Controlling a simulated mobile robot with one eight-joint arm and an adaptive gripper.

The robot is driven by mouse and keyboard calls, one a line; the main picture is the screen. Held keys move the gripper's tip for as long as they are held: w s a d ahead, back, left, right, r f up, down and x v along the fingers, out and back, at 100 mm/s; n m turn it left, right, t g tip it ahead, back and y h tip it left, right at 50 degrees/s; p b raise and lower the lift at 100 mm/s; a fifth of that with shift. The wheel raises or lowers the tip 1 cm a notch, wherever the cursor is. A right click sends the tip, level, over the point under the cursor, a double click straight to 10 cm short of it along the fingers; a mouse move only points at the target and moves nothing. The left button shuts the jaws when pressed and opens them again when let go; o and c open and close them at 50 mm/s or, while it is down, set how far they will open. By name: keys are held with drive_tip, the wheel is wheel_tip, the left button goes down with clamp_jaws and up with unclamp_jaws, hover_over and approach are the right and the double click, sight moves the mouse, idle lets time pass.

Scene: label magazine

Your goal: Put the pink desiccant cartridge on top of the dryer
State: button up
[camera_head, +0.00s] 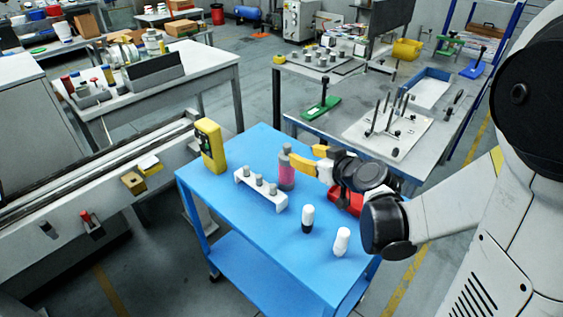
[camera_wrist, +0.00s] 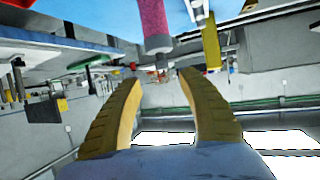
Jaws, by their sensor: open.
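The pink desiccant cartridge (camera_head: 287,178) stands upright on the blue cart, with a grey neck and cap on top. In the wrist view the cartridge (camera_wrist: 153,22) appears upside down at the top, beyond the fingertips. My gripper (camera_head: 319,160) is open, its yellow fingers just right of the cartridge's upper part. In the wrist view my gripper (camera_wrist: 160,77) has nothing between its fingers, and the cartridge's grey cap lies just ahead of the gap. I cannot tell which thing is the dryer.
On the blue cart (camera_head: 235,250) are a yellow device (camera_head: 210,146), a white rack (camera_head: 262,193) with grey pieces, two white-topped bottles (camera_head: 307,219) (camera_head: 341,241) and a red bin (camera_head: 346,201) beside my wrist. A grey workbench (camera_head: 310,122) stands behind. The cart's front left is clear.

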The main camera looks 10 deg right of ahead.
sight(289, 147)
drive_tip(key=b+x, duration=0.1)
drive_tip(key=x, duration=0.3)
drive_tip(key=shift+w+f, duration=0.1)
drive_tip(key=shift+f, duration=0.05)
drive_tip(key=x, duration=0.2)
drive_tip(key=b+x, duration=0.2)
drive_tip(key=x, duration=0.1)
drive_tip(key=shift+w+a+r, duration=0.25)
drive_tip(key=shift+w, duration=0.1)
drive_tip(key=shift+s+r, duration=0.1)
clamp_jaws()
